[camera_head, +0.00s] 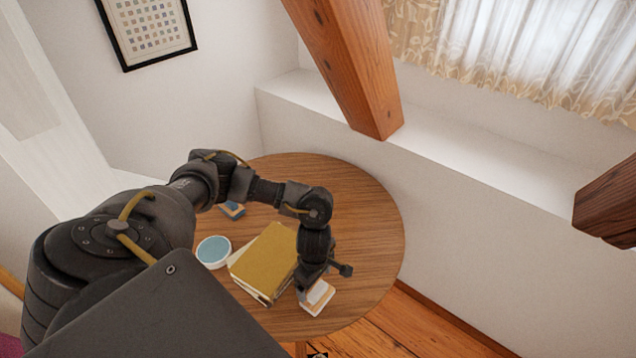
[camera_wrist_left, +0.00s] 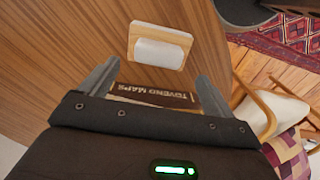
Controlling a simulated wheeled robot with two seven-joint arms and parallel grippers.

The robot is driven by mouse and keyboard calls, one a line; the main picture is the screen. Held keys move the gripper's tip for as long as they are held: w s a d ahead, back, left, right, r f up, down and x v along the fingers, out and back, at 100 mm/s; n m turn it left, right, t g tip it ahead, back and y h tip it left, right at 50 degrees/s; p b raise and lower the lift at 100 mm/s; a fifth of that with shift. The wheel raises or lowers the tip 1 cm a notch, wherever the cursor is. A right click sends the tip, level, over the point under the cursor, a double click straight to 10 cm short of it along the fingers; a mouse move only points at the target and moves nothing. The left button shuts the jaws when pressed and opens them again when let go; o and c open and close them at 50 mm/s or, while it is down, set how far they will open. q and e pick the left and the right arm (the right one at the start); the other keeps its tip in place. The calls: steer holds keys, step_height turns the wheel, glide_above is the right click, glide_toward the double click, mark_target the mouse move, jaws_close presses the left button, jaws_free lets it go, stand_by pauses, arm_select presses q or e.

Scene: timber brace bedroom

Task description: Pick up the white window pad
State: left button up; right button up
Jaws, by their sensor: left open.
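The white window pad (camera_head: 318,297) lies on the round wooden table (camera_head: 372,222), near its front right edge. It is a small white block on a tan base. In the left wrist view the pad (camera_wrist_left: 161,50) lies ahead of my fingertips, roughly centred between them and apart from them. My left gripper (camera_head: 322,278) hangs just above and beside the pad, and part of the pad is hidden behind it. My right gripper is in neither view.
A yellow book (camera_head: 265,258) on other books lies left of the pad, close to my gripper. A round blue-topped tin (camera_head: 213,251) and a small blue object (camera_head: 232,210) stand farther left. Timber beams (camera_head: 350,65) slope above.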

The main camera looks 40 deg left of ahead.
mark_target(318, 289)
arm_select(q)
steer(key=shift+d+f+p, duration=0.15)
steer(key=shift+f+p, duration=0.3)
steer(key=shift+f, duration=0.05)
steer(key=f, duration=0.2)
steer(key=f+p, duration=0.1)
steer(key=f, duration=0.1)
steer(key=shift+w+d, duration=0.2)
steer(key=shift+c, duration=0.3)
steer(key=c, duration=1.1)
steer(key=shift+o, duration=0.2)
steer(key=shift+r, duration=0.1)
